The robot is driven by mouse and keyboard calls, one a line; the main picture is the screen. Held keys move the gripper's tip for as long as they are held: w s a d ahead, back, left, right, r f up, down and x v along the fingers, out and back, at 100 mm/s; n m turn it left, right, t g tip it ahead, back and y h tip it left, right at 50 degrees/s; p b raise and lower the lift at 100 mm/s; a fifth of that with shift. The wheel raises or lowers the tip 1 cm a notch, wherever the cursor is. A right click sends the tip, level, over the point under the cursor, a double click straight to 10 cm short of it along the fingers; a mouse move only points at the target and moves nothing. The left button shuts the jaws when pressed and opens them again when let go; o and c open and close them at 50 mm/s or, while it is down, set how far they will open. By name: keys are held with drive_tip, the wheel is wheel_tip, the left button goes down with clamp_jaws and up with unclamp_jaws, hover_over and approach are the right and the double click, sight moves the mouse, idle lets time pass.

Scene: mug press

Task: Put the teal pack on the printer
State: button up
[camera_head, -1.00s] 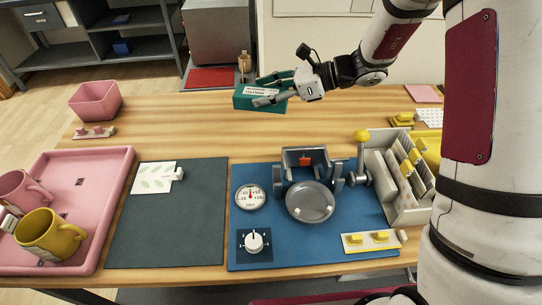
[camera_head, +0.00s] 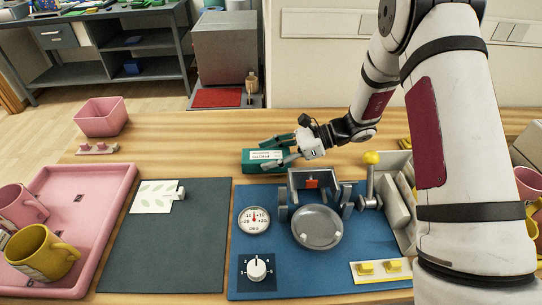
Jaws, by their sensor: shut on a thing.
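The teal pack (camera_head: 257,162), a small box with a white label, is in my gripper (camera_head: 277,152), whose fingers are closed on it from the right. The pack is just behind the blue mat and the grey mug press (camera_head: 315,187); whether it touches the table is hard to tell. Part of the pack is hidden by a finger. I cannot tell for certain which thing is the printer. A grey box-shaped unit (camera_head: 225,58) with a red pad in front stands behind the table, and a beige object (camera_head: 527,148) is cut off at the right edge.
A pink bowl (camera_head: 101,117) stands at the back left. A pink tray (camera_head: 105,205) with mugs, a dark mat (camera_head: 165,245) and a blue mat (camera_head: 350,262) fill the front. Wood between bowl and pack is clear. My arm hides much of the right side.

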drive_tip(key=shift+f, duration=0.25)
drive_tip(key=shift+f, duration=0.1)
drive_tip(key=o, duration=1.6)
drive_tip(key=shift+c, duration=0.2)
drive_tip(key=shift+r, duration=0.25)
drive_tip(key=v, duration=1.2)
